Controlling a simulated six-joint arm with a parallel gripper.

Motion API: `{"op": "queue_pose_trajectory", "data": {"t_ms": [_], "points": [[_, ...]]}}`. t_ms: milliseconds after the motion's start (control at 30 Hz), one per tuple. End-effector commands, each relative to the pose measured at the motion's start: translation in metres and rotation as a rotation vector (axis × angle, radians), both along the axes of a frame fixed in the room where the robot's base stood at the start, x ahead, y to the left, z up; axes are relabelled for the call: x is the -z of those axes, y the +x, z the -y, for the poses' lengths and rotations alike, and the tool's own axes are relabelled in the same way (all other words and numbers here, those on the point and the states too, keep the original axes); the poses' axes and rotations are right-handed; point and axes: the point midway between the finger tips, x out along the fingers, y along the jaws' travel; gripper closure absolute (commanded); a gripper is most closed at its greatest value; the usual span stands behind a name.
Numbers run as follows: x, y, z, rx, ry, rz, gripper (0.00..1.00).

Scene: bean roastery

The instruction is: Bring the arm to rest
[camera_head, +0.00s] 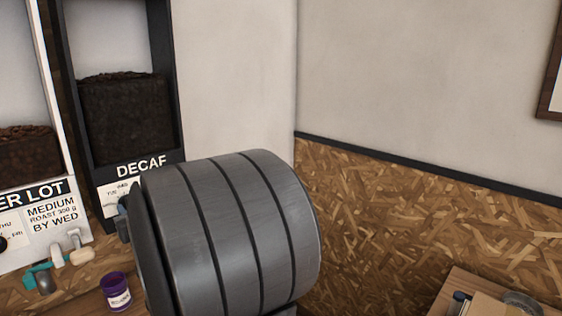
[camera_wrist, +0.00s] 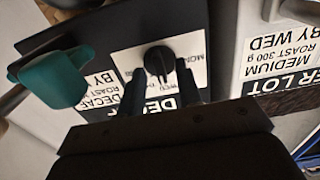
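My gripper (camera_wrist: 159,78) shows in the wrist view with its two dark fingers apart. A black round knob (camera_wrist: 159,61) sits on the white label of the DECAF bin, in line with the gap between the fingertips. I see nothing clearly held, and cannot tell how far the tips are from the knob. In the head view, my grey banded arm link fills the lower middle. It covers part of the DECAF bin (camera_head: 120,35) and its label, and my gripper cannot be made out there.
A teal-ended handle (camera_wrist: 55,80) is close left of the fingers in the wrist view. A second bin front (camera_head: 45,225) stands left of DECAF in the head view. A purple jar (camera_head: 117,291) stands below. A wooden surface (camera_head: 450,297) with items is at bottom right.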

Motion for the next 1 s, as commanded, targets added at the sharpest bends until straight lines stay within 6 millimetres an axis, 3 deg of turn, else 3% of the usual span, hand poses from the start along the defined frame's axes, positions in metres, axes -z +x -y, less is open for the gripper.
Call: {"op": "queue_pose_trajectory", "data": {"t_ms": [467, 1000], "points": [[0.0, -0.007, 0.008, 0.001, 0.0, 0.0, 0.68], [-0.001, -0.065, 0.066, 0.002, 0.001, 0.001, 0.68]]}}
